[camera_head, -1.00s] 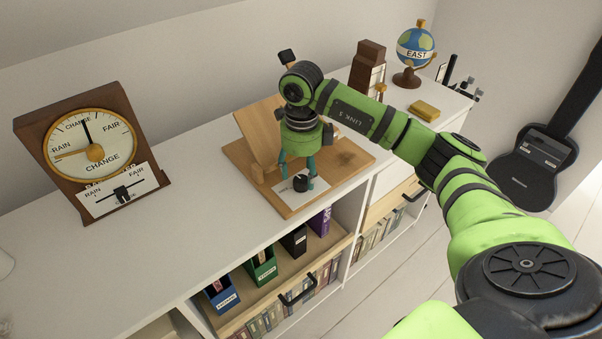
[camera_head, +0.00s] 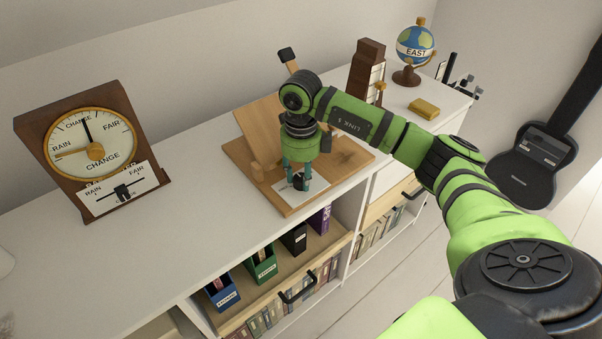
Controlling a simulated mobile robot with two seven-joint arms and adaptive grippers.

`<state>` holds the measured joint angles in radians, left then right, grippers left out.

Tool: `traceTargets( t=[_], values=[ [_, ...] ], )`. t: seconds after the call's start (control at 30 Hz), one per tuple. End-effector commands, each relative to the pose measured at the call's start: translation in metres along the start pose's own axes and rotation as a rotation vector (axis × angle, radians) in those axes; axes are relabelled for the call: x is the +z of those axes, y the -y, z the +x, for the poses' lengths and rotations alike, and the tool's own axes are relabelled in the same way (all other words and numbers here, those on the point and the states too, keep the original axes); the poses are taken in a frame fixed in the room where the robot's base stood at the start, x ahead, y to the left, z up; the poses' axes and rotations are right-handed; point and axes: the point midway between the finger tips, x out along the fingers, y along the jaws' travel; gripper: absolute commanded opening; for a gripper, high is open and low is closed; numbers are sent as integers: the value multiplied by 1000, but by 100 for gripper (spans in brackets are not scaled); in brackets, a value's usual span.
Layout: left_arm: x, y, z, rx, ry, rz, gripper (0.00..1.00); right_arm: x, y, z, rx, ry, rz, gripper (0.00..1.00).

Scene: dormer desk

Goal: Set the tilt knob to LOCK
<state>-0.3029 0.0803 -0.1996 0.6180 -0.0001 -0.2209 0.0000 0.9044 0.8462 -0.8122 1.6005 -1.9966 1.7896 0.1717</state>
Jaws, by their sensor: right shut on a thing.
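The tilt knob (camera_head: 299,182) is a small black knob on a white label plate (camera_head: 286,193) at the front of a wooden tilting stand (camera_head: 258,177). My right gripper (camera_head: 297,180) points down over the plate, its teal fingers shut on the knob. The plate's lettering is too small and partly covered, so I cannot read the knob's setting. The stand's tilted board (camera_head: 257,132) rises behind the gripper, partly hidden by my arm. My left gripper is not in view.
A barometer (camera_head: 92,150) with a slider plate stands at the left. A globe (camera_head: 415,45), a yellow block (camera_head: 424,108) and a brown wooden case (camera_head: 367,65) stand at the right. The white top (camera_head: 190,225) is clear between barometer and stand. Files fill the shelf below.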

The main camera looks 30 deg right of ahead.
Motion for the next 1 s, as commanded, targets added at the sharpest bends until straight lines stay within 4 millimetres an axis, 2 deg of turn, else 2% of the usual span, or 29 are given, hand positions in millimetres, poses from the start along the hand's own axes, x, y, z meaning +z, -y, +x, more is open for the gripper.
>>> traceTargets(
  t=[0.1, 0.27, 0.6, 0.63, 0.67, 0.7, 1.0],
  values=[
    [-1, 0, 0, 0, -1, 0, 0, 0, 0, 0, 0, 2, 128, 4],
    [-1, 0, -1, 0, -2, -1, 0, 0, 0, 0, -1, 1, 245, 4],
    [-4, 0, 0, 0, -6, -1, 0, 0, 0, 0, -1, 1, 268, 4],
    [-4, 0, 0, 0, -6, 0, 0, 0, 0, 0, -1, 1, 268, 44],
    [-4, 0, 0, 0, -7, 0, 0, 0, 0, 0, -1, 1, 267, 56],
    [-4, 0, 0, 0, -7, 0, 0, 0, 0, 0, 0, 1, 267, 60],
    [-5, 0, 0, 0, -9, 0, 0, 1, 0, 0, 1, 4, 265, 60]
  ],
)
